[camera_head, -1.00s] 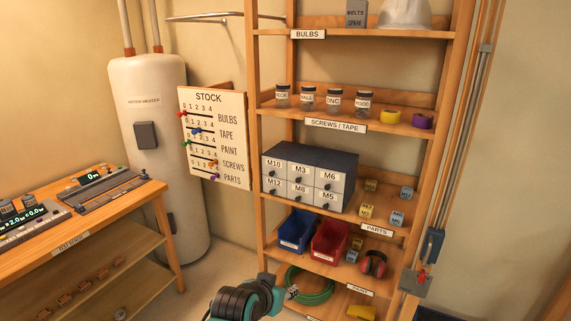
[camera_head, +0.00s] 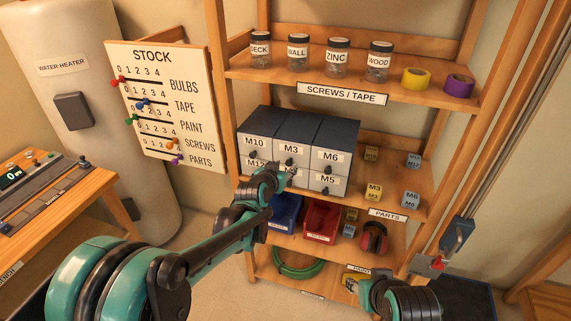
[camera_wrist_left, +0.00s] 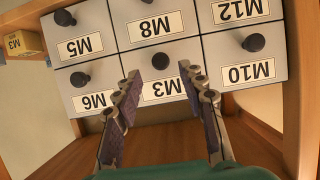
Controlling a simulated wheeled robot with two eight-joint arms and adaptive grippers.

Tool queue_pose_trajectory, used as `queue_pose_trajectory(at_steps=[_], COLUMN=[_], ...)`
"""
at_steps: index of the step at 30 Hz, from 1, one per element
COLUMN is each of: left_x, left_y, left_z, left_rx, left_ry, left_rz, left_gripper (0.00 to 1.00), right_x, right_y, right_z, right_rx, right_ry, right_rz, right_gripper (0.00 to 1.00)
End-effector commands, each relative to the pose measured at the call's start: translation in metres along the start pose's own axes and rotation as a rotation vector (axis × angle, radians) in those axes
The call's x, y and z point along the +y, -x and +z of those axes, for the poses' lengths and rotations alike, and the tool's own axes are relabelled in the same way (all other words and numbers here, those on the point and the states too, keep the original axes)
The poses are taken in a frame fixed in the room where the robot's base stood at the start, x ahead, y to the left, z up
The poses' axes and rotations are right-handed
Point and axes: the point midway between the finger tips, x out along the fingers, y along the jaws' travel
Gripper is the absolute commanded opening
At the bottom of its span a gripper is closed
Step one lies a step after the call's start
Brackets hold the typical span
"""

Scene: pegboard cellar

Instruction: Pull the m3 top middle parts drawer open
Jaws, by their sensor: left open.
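The M3 drawer (camera_head: 291,149) is the top middle one of the grey parts cabinet (camera_head: 318,125). It looks shut, its front level with its neighbours. In the left wrist view, which is upside down, the M3 drawer (camera_wrist_left: 165,86) is in the lower middle with its dark round knob (camera_wrist_left: 160,61). My left gripper (camera_wrist_left: 159,71) is open, its two fingertips on either side of that knob; I cannot tell if they touch. In the head view my left gripper (camera_head: 288,174) is in front of the cabinet's middle column and hides the M8 label.
Drawers M10 (camera_head: 254,143) and M6 (camera_head: 330,156) flank M3 closely. Small labelled boxes (camera_head: 374,191) stand right of the cabinet. Blue (camera_head: 284,212) and red (camera_head: 321,220) bins are below. Part of my right arm (camera_head: 405,300) shows at lower right.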

Motion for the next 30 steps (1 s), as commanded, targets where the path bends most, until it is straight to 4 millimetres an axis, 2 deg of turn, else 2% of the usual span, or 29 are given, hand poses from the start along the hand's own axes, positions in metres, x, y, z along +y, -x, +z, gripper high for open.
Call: queue_pose_trajectory(at_steps=[1, 6, 10, 17, 18, 22, 23, 30], left_x=[0.0, 0.0, 0.0, 0.0, 0.0, 0.0, 0.0, 0.0], left_y=[-0.01, -0.032, -0.039, -0.04, -0.04, -0.04, -0.04, -0.037], left_z=[0.002, 0.002, 0.001, 0.0, 0.0, 0.0, 0.0, 0.001], left_rx=[0.0, 0.0, 0.0, -0.001, -0.001, -0.001, -0.001, -0.001], left_ry=[0.0, 0.001, 0.001, 0.001, 0.001, 0.001, 0.001, 0.001], left_rz=[0.0, 0.0, 0.0, 0.0, 0.0, 0.0, 0.0, 0.0], left_gripper=[0.41, 0.41, 0.41, 0.41, 0.38, 0.04, 0.0, 0.0], right_x=[0.0, 0.0, 0.0, 0.0, 0.0, 0.0, 0.0, 0.0], right_y=[-0.004, -0.01, -0.011, -0.01, -0.01, -0.01, -0.01, -0.01], right_z=[0.003, 0.006, 0.007, 0.007, 0.007, 0.007, 0.007, 0.007], right_rx=[0.0, 0.0, 0.0, 0.0, 0.0, 0.0, 0.0, 0.0], right_ry=[0.0, 0.0, 0.0, 0.0, 0.0, 0.0, 0.0, 0.0], right_rz=[0.0, 0.0, 0.0, 0.0, 0.0, 0.0, 0.0, 0.0], right_gripper=[0.4, 0.4, 0.4, 0.4, 0.4, 0.4, 0.4, 0.4])
